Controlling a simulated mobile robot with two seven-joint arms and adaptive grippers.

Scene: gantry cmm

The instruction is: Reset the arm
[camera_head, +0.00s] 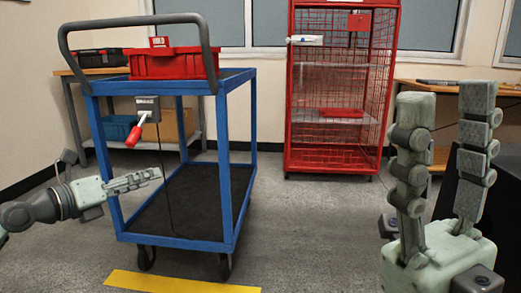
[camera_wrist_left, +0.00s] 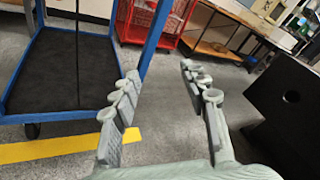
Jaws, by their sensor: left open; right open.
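My left gripper (camera_head: 150,177) reaches in from the left in the head view, its fingers pointing right in front of the blue cart. In the left wrist view its two fingers (camera_wrist_left: 160,72) stand apart with only floor between them. It holds nothing. My right gripper (camera_head: 446,93) stands upright and large at the right of the head view. Its two fingers point up, are well apart and empty. Neither gripper visibly touches anything.
A blue cart (camera_head: 228,150) bears a red bin (camera_head: 172,64) and a grey box with a red hanging handle (camera_head: 134,136). A red mesh cage (camera_head: 336,158) stands behind. A yellow floor strip (camera_head: 180,284) lies in front. A black block (camera_wrist_left: 290,97) stands right. The middle floor is clear.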

